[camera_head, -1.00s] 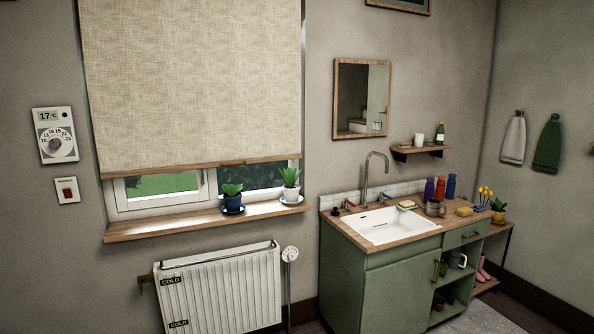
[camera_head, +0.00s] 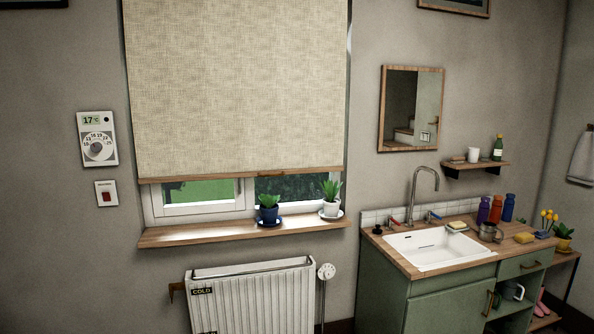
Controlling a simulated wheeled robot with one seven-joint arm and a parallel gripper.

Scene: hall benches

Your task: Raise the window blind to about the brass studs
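The window blind (camera_head: 235,90) is a beige woven sheet with a wooden bottom bar (camera_head: 240,177). It covers most of the window and hangs down to a little above the sill. A strip of the window (camera_head: 200,200) shows below the bar, with green outside. The blind's top is cut off by the picture's upper edge. I cannot make out any brass studs or a pull cord. My gripper is not in view.
The wooden sill (camera_head: 190,235) holds a plant in a blue pot (camera_head: 269,213) and one in a white pot (camera_head: 331,207). A radiator (camera_head: 255,296) stands below. A sink cabinet (camera_head: 450,307) is at the right. A thermostat (camera_head: 97,139) and red switch (camera_head: 107,194) are at the left.

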